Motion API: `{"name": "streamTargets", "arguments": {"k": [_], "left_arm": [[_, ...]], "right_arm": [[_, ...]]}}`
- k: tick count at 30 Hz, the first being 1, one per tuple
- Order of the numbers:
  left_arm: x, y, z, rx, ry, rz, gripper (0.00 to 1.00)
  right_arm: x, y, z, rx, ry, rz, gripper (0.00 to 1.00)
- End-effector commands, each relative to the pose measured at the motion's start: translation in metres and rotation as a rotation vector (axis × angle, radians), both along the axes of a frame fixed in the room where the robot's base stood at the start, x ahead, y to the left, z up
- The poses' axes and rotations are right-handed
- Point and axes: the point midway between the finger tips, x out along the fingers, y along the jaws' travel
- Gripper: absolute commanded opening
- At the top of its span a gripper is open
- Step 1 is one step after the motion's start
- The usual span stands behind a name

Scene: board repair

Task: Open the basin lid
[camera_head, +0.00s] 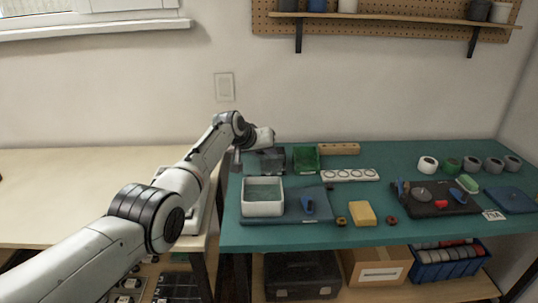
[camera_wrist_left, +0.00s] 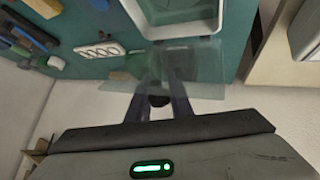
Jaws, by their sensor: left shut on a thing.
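The white basin (camera_head: 263,208) stands at the left of the green mat, its top uncovered and its inside greenish. It also shows in the left wrist view (camera_wrist_left: 183,30). The see-through grey lid (camera_head: 266,163) is behind the basin in the head view, off its opening. In the left wrist view the lid (camera_wrist_left: 205,75) is beside the basin's rim. My left gripper (camera_wrist_left: 158,98) is shut on the lid's dark knob, between its two fingers. Whether the lid touches the table is unclear. My right gripper is not in view.
A green bin (camera_head: 306,158) stands right of the lid. The wall is behind the table.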

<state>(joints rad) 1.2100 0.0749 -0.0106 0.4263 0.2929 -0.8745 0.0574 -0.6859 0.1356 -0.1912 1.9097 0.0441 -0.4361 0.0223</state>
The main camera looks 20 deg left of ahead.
Motion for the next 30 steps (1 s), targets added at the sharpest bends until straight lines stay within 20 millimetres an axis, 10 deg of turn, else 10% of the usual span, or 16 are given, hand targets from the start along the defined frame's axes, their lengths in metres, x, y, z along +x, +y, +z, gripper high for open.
{"name": "streamTargets", "arguments": {"k": [30], "left_arm": [[-0.005, 0.014, -0.009, -0.01, 0.054, 0.014, 0.0]], "right_arm": [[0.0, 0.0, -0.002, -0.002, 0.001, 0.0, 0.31]]}}
